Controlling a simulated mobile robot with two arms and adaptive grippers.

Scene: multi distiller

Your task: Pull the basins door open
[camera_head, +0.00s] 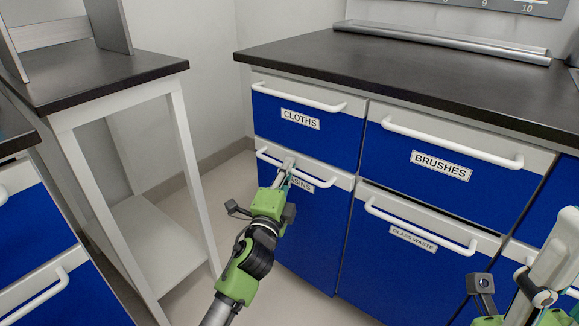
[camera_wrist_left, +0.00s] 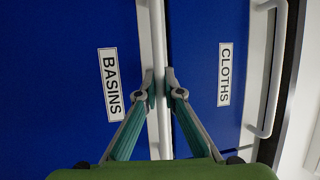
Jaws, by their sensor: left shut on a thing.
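The basins door (camera_head: 300,235) is a blue cabinet front below the cloths drawer, with a white top band. It looks flush with the cabinet. Its white bar handle (camera_head: 322,183) runs across the top; in the left wrist view the handle (camera_wrist_left: 157,35) runs upright. My left gripper (camera_head: 287,166) is shut on this handle near its middle, with one finger on each side in the wrist view (camera_wrist_left: 162,88). The gripper partly hides the basins label in the head view; the wrist view shows the label (camera_wrist_left: 110,85) whole. Part of my right arm and gripper (camera_head: 545,270) shows at the lower right; its fingers are unclear.
The cloths drawer (camera_head: 335,130) is above, and the brushes drawer (camera_head: 470,200) and glass waste door (camera_head: 385,265) are to the right, all with protruding handles. A white-legged table (camera_head: 185,160) stands left. Some floor (camera_head: 225,195) is free between table and cabinet.

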